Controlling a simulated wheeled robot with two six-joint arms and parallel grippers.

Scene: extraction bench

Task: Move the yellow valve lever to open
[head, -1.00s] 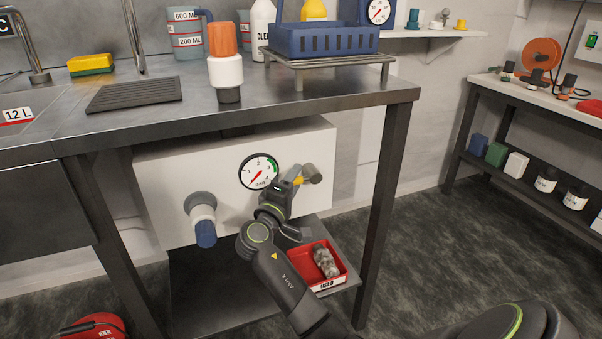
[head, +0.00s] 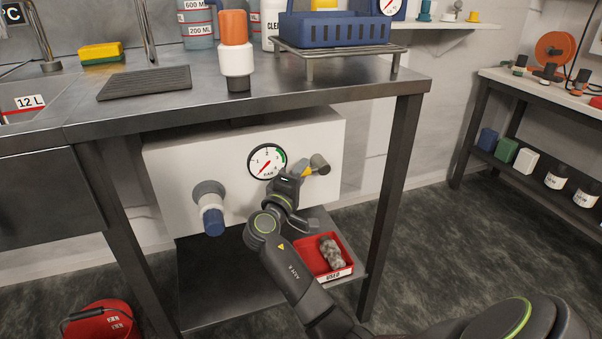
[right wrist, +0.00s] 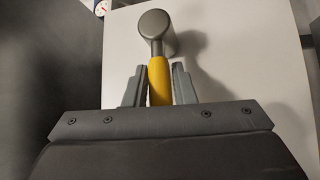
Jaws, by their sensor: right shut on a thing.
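The yellow valve lever (right wrist: 159,82) shows between the fingers of my right gripper (right wrist: 159,86) in the right wrist view. The gripper is shut on it. The lever's grey round hub (right wrist: 154,24) is just beyond the fingertips. In the head view my right gripper (head: 296,173) is at the right part of the white panel under the bench, and a bit of the yellow lever (head: 309,171) shows beside the grey hub (head: 320,164). Most of the lever is hidden there by the gripper. My left gripper is not in view.
A pressure gauge (head: 267,161) sits on the white panel (head: 170,165), left of the gripper, its needle low. A blue-ended fitting (head: 213,220) sticks out further left. A red tray (head: 345,270) with a greyish item is below. The bench leg (head: 388,205) stands to the right.

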